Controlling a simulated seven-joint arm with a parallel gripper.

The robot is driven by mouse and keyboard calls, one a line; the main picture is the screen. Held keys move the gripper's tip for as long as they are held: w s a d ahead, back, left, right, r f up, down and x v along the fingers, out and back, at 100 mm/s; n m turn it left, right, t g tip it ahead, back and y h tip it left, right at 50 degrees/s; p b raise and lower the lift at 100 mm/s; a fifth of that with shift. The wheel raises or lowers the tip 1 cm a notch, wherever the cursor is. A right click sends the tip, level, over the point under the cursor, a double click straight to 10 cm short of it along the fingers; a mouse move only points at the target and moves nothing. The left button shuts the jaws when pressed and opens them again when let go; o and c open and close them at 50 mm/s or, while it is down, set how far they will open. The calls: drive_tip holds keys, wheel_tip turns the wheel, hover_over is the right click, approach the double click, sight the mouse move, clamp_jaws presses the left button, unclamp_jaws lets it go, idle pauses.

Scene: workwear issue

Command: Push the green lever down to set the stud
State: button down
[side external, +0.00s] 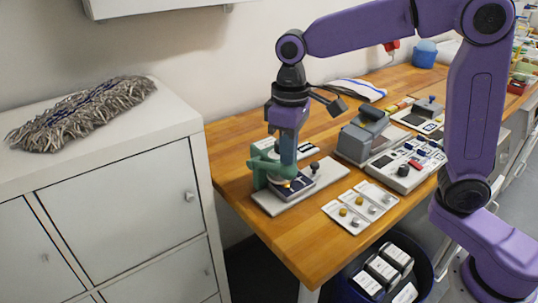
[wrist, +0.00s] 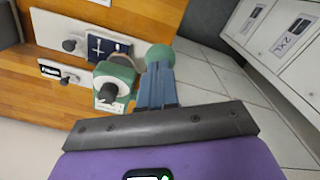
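The green stud press (side external: 262,168) stands on a pale base plate (side external: 270,203) at the table's near left corner. In the wrist view its green body (wrist: 115,80) with a black round part is left of my fingers. The lever's round green knob (wrist: 160,53) shows just past my fingertips; the rest of the lever is mostly hidden. My gripper (side external: 288,172) points down at the press, its blue fingers (wrist: 157,84) together, at or very near the knob; I cannot tell whether they touch. A navy patch (wrist: 108,48) lies on the plate beside the press.
A black knob (side external: 315,168) stands on the plate. Cards with studs (side external: 346,213), a grey device (side external: 362,140) and a control box (side external: 402,172) lie to the right. A bin with boxes (side external: 388,270) is below the table edge. A cabinet with a mop head (side external: 82,112) stands left.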

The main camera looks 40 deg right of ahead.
sight(291, 170)
drive_tip(key=shift+s+f, duration=0.2)
drive_tip(key=shift+f, duration=0.45)
drive_tip(key=shift+s+f, duration=0.2)
drive_tip(key=shift+f, duration=0.4)
drive_tip(key=shift+s+f, duration=0.15)
drive_tip(key=shift+f, duration=0.85)
idle(0.6)
wheel_tip(291, 170, up, 13)
idle(1.8)
drive_tip(key=s+d+f+n, duration=0.2)
drive_tip(key=s+d+f, duration=0.2)
drive_tip(key=s, duration=0.3)
drive_tip(key=s+d+f+n, duration=0.2)
drive_tip(key=s+d+f, duration=0.2)
drive_tip(key=s+f, duration=0.2)
drive_tip(key=s+d+f+n, duration=0.2)
drive_tip(key=s+d+f, duration=0.2)
drive_tip(key=s, duration=0.5)
drive_tip(key=shift+s+f+n, duration=0.25)
drive_tip(key=shift+f+n, duration=0.05)
drive_tip(key=shift+f, duration=0.15)
